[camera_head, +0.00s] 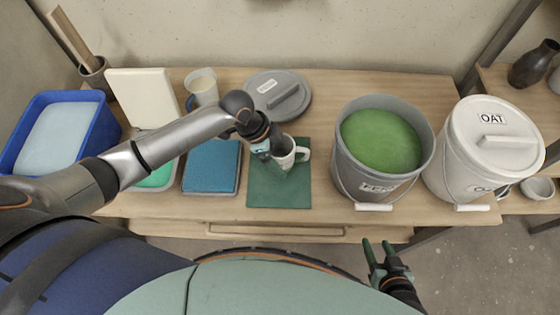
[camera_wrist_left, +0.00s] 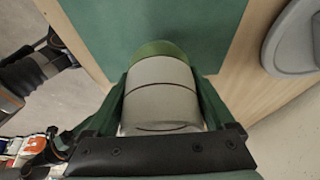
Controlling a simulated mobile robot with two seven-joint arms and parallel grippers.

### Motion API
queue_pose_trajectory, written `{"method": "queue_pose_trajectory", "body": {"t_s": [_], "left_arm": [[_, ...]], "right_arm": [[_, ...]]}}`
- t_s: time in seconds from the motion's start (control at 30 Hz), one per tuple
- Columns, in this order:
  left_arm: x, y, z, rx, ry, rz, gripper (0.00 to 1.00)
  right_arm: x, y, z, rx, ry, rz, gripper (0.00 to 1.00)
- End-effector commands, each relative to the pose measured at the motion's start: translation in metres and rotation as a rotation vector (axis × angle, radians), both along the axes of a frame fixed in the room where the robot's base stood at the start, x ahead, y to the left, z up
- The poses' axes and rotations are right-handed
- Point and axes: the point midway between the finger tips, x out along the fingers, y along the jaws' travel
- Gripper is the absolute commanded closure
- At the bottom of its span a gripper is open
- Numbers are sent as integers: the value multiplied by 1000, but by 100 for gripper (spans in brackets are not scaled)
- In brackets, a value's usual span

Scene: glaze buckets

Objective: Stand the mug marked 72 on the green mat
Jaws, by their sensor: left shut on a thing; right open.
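The pale grey-white mug (camera_head: 284,155) is in my left gripper (camera_head: 273,152), over the upper part of the green mat (camera_head: 280,193). Its handle points right in the head view. In the left wrist view the mug (camera_wrist_left: 160,95) sits between both fingers, with a green band at its far end. No number shows on it. I cannot tell whether it touches the mat, which also shows in the left wrist view (camera_wrist_left: 120,30). My right gripper (camera_head: 382,255) is open and empty, in front of the table's front edge.
A grey bucket of green glaze (camera_head: 345,165) stands right of the mat, beside a lidded bucket marked OAT (camera_head: 455,160). A grey lid (camera_head: 277,92) lies behind the mat. A blue pad (camera_head: 211,168) lies left. Another mug (camera_head: 202,88) stands behind my left arm.

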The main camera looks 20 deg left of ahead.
Motion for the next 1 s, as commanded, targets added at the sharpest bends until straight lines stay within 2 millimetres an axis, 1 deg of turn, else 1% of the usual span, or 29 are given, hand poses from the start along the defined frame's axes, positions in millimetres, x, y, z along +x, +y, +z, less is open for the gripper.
{"method": "queue_pose_trajectory", "body": {"t_s": [0.03, 0.1, 0.2, 0.63, 0.67, 0.7, 0.77, 1.0], "left_arm": [[4, 1, -7, 0, 1, 2, 90], [2, 0, -18, -1, 2, 2, 90], [2, 0, -29, -2, 0, 2, 90], [2, 1, -36, -1, -2, 2, 90], [2, 1, -37, 1, 0, 1, 10], [2, 1, -36, 1, 0, 1, 6], [2, 1, -36, 1, 0, 1, 0], [2, 1, -35, 1, 0, 1, 0]], "right_arm": [[0, 0, -2, 1, 0, 1, 50], [0, 1, -3, 1, 2, 2, 50], [0, 2, -4, 2, 5, 3, 50], [2, 4, -3, 4, 1, 6, 50], [2, 4, -2, 5, 0, 7, 50], [2, 4, -2, 5, 0, 7, 50], [3, 4, -2, 5, -1, 6, 50], [3, 4, -1, 6, -2, 7, 50]]}}
